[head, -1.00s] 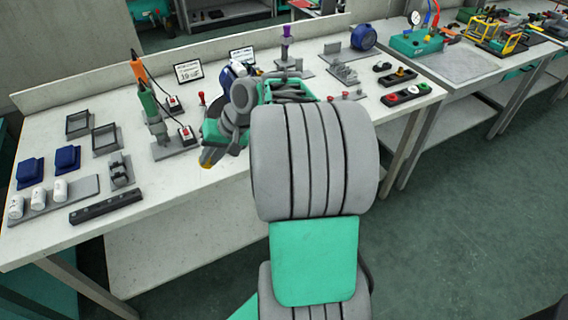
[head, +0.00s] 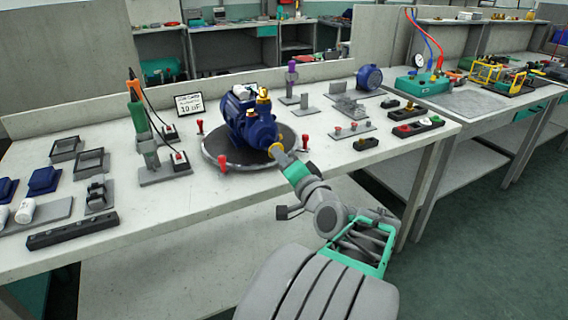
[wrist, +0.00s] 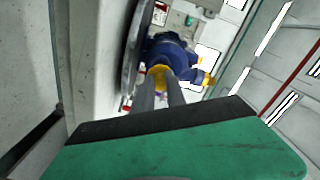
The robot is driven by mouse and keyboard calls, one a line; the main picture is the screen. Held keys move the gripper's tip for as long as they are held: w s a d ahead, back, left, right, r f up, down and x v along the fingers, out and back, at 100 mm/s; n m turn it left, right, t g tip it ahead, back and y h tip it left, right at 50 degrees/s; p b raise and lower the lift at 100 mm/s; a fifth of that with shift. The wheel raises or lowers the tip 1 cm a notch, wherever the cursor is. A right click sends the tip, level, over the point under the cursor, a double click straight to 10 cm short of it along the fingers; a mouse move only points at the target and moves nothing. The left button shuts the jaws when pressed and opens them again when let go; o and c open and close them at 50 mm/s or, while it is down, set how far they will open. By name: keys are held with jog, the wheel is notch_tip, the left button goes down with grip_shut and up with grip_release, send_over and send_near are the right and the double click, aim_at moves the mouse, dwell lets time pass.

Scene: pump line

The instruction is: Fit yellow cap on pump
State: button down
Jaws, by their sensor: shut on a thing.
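The blue pump (head: 240,118) stands on a round dark turntable (head: 225,158) on the bench; it also shows in the wrist view (wrist: 170,50). A brass-yellow fitting (head: 263,92) sits on the pump's top and shows in the wrist view (wrist: 208,79). My gripper (head: 281,157) is at the pump's near right end, its fingers shut on the yellow cap (head: 276,150). In the wrist view the cap (wrist: 157,72) is at the fingertips, right against or just in front of the pump body. I cannot tell whether it touches or is seated.
Several red-topped posts (head: 222,167) stand around the turntable. A green-handled tool on a stand (head: 146,140) is to the left, and a display sign (head: 189,104) behind. Button boxes (head: 418,127) and grey blocks are to the right.

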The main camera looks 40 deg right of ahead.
jog(key=shift+x, duration=1.7)
jog(key=shift+a+f, duration=0.15)
jog(key=shift+f, duration=0.05)
jog(key=shift+w, duration=0.35)
jog(key=c, duration=1.3)
grip_release()
jog(key=b+v, duration=0.1)
jog(key=v, duration=0.5)
